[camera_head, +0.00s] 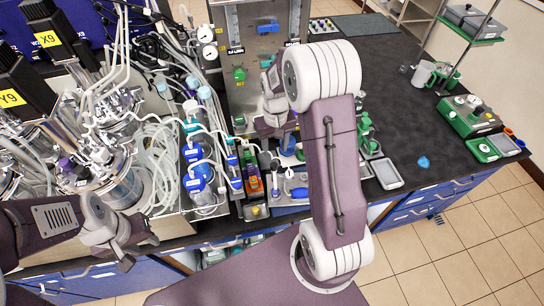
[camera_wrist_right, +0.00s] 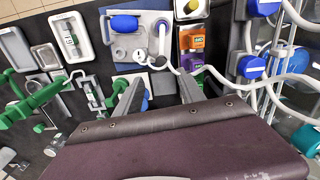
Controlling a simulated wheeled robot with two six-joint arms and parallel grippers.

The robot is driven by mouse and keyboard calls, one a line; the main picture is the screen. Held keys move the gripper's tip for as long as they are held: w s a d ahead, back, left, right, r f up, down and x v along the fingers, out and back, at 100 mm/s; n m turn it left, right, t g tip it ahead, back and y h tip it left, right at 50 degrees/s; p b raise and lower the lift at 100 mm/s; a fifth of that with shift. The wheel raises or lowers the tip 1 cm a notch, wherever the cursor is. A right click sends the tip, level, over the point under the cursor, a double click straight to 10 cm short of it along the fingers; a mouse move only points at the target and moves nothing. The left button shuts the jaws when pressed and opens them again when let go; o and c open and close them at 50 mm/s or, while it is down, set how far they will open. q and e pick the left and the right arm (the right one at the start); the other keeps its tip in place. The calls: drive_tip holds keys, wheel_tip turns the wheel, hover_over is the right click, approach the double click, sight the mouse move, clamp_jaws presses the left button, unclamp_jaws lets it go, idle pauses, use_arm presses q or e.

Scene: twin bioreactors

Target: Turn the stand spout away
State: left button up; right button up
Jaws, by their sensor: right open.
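A pale stand (camera_wrist_right: 146,20) lies ahead of my right gripper in the right wrist view. A white curved tube that looks like its spout (camera_wrist_right: 161,36) runs over it and bends towards the coloured blocks. A blue rounded part (camera_wrist_right: 124,23) is beside it. My right gripper (camera_wrist_right: 160,86) is open, its two grey fingers apart and nothing seen gripped; the stand is beyond the fingertips. In the head view my right gripper (camera_head: 284,138) is over the bench, partly hidden by my arm. My left gripper (camera_head: 139,252) is open and empty at the bench's front left.
Bioreactor vessels (camera_head: 122,188) and tubing crowd the left. Orange (camera_wrist_right: 192,40) and purple (camera_wrist_right: 192,61) blocks stand right of the spout. Green clamps (camera_wrist_right: 37,98) and small trays (camera_wrist_right: 68,38) are to the left. The dark bench (camera_head: 405,130) has free room at the right.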

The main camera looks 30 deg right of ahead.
sight(274, 164)
drive_tip(key=shift+s+a+f+p, duration=0.1)
drive_tip(key=shift+s+f+p, duration=0.05)
drive_tip(key=shift+s+f, duration=0.4)
drive_tip(key=shift+s+f+p, duration=0.15)
drive_tip(key=shift+s+f, duration=0.2)
drive_tip(key=shift+f, duration=0.35)
drive_tip(key=w+f, duration=0.1)
drive_tip(key=f, duration=0.2)
drive_tip(key=w+f, duration=0.1)
drive_tip(key=f, duration=0.1)
drive_tip(key=shift+w+a+f+p, duration=0.15)
drive_tip(key=shift+w+f+p, duration=0.15)
drive_tip(key=shift+w+p, duration=0.1)
drive_tip(key=shift+s+f, duration=0.1)
drive_tip(key=shift+f, duration=0.25)
drive_tip(key=shift+s, duration=0.3)
drive_tip(key=shift+s+r, duration=0.1)
drive_tip(key=shift+s, duration=0.25)
drive_tip(key=shift+w, duration=0.3)
drive_tip(key=c, duration=0.8)
drive_tip(key=shift+w, duration=0.1)
clamp_jaws()
use_arm(q)
drive_tip(key=shift+a+r, duration=0.15)
drive_tip(key=shift+r, duration=0.55)
